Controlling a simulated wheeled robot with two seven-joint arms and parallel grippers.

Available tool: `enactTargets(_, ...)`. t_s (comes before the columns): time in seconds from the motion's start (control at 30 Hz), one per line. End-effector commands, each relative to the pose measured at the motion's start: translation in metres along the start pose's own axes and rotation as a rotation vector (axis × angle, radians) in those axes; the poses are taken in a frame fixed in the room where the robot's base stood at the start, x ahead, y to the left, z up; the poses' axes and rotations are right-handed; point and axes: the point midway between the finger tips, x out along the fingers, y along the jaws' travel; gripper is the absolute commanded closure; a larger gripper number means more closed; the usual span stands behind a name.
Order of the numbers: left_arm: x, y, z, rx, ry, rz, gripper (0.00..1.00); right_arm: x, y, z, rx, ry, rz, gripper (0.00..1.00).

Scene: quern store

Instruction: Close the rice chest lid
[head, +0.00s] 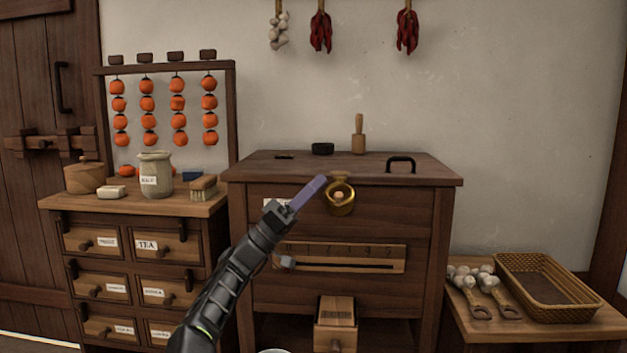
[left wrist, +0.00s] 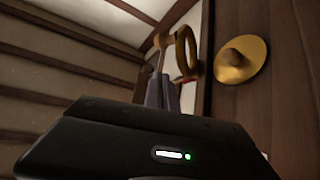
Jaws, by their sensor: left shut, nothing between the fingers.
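The rice chest (head: 400,215) is a dark wooden cabinet in the middle of the head view. Its top, which I take for the lid (head: 330,168), looks flat and lowered; I cannot tell whether a small gap is left. A black handle (head: 401,163) stands on its right part. A brass fitting with a pale knob (head: 340,195) is on the upper front; a brass disc with a knob (left wrist: 242,60) shows in the left wrist view. My left gripper (head: 318,183) is shut and empty, just left of the brass fitting and below the lid's front edge. My right gripper is out of view.
A wooden pestle (head: 359,138) and a dark round piece (head: 322,149) are at the chest top's back. A small drawer (head: 336,325) juts out low in front. A drawer cabinet (head: 125,208) stands left, a low table with a wicker basket (head: 545,285) right.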

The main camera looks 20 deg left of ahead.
Motion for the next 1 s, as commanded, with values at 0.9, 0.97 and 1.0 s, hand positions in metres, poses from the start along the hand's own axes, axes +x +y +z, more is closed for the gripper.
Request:
enactTargets(0.9, -0.015, 0.008, -0.031, -0.005, -0.001, -0.002, 1.00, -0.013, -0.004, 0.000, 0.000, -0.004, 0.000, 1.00)
enactTargets(0.97, -0.028, 0.002, -0.033, -0.004, -0.001, -0.002, 1.00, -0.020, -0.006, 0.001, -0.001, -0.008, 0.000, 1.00)
enactTargets(1.0, -0.035, -0.002, -0.035, -0.005, 0.001, -0.002, 1.00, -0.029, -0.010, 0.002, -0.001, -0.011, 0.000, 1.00)
